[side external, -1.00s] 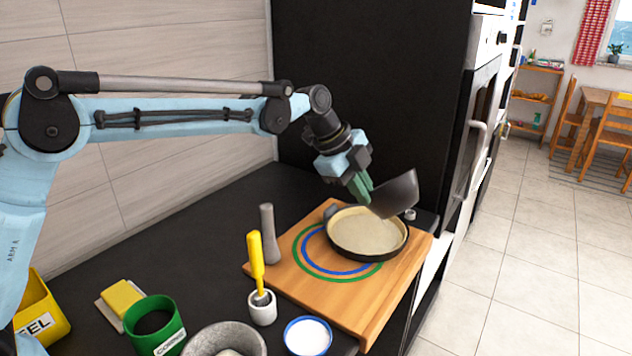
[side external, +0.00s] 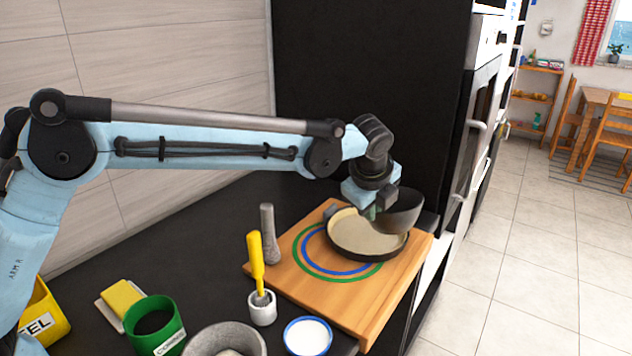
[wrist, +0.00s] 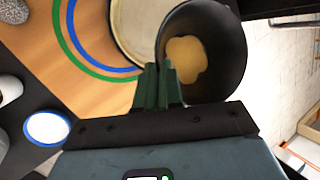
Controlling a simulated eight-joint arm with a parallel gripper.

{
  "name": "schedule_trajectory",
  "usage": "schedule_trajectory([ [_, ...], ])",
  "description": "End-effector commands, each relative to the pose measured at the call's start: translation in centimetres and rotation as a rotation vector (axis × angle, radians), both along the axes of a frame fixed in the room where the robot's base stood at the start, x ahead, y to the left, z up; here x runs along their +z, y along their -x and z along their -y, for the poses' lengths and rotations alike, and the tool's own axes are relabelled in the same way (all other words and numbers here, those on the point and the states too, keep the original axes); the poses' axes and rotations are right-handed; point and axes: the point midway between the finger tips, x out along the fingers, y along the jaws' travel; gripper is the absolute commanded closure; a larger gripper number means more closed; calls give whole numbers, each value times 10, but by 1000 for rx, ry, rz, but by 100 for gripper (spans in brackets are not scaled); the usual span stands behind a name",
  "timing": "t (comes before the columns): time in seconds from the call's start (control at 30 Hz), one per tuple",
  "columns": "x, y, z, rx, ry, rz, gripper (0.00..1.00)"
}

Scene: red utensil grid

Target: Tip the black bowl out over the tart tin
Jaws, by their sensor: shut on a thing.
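The black bowl (side external: 399,212) is gripped at its rim by my gripper (side external: 371,212) and hangs tilted just above the right part of the tart tin (side external: 345,246). In the wrist view, the green fingers of my gripper (wrist: 159,88) are shut on the wall of the bowl (wrist: 225,60). A tan patch (wrist: 186,60) shows inside the bowl. The tart tin is dark-rimmed with a pale cream inside, and lies on the wooden board. In the wrist view the tart tin (wrist: 122,35) is partly hidden behind the bowl.
The wooden board (side external: 310,295) has blue and green rings. A grey pestle (side external: 269,235), a yellow-handled brush in a white cup (side external: 263,312), a blue-rimmed white dish (side external: 307,336), a green pot (side external: 155,325) and a grey bowl (side external: 225,340) stand nearer the camera. The counter edge is close on the right.

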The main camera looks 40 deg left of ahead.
Motion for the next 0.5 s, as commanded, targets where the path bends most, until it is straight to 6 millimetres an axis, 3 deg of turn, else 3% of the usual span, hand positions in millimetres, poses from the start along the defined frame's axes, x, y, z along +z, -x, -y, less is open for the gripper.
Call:
schedule_trajectory([
  [0.5, -6, 0, 4, -1, -127, 29, 100],
])
